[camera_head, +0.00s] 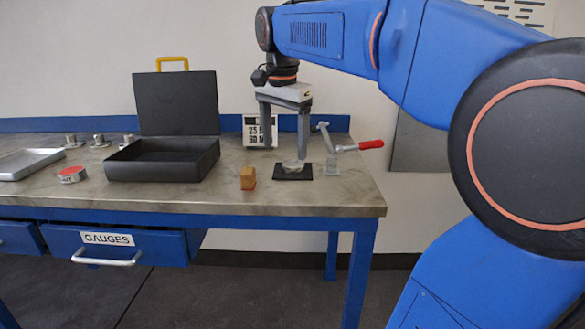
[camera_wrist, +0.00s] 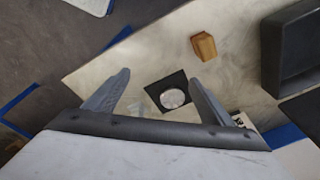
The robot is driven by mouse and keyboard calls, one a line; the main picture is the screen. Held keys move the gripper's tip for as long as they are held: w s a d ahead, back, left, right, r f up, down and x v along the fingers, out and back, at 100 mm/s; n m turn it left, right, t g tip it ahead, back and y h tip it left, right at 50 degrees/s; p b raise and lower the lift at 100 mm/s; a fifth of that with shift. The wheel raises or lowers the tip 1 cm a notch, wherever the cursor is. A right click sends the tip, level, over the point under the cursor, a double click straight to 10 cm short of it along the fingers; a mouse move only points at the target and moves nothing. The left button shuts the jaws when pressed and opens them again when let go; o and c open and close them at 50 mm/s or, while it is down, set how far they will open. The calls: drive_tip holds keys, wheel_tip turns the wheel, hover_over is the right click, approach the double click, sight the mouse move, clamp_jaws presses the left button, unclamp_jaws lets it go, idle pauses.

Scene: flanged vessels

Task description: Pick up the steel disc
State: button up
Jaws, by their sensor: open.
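The steel disc (camera_wrist: 173,98) is a round silvery piece lying on a black square pad (camera_wrist: 158,87) on the workbench. In the head view the disc (camera_head: 293,165) shows as a pale low shape on the dark pad (camera_head: 292,174). My gripper (camera_head: 284,154) points down above the pad with its two grey fingers apart and nothing held. In the wrist view the fingers of my gripper (camera_wrist: 162,80) spread to either side of the disc, which appears closer to the right finger. The height gap between fingertips and disc is hard to judge.
A tan block (camera_head: 248,178) stands left of the pad. A toggle clamp with a red handle (camera_head: 371,144) is close on the right. An open black case (camera_head: 165,170), a red-topped tin (camera_head: 72,174) and a metal tray (camera_head: 30,160) lie further left.

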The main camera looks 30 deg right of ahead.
sight(293, 163)
drive_tip(key=w+d+r+m+g, duration=0.2)
drive_tip(key=w+d+r+m, duration=0.5)
drive_tip(key=w+m, duration=0.3)
drive_tip(key=shift+n, duration=0.7)
drive_tip(key=f, duration=0.5)
drive_tip(key=d+f, duration=0.1)
drive_tip(key=f, duration=1.1)
drive_tip(key=shift+d, duration=0.25)
drive_tip(key=shift+c, duration=0.2)
drive_tip(key=c, duration=1.5)
drive_tip(key=shift+c, duration=0.8)
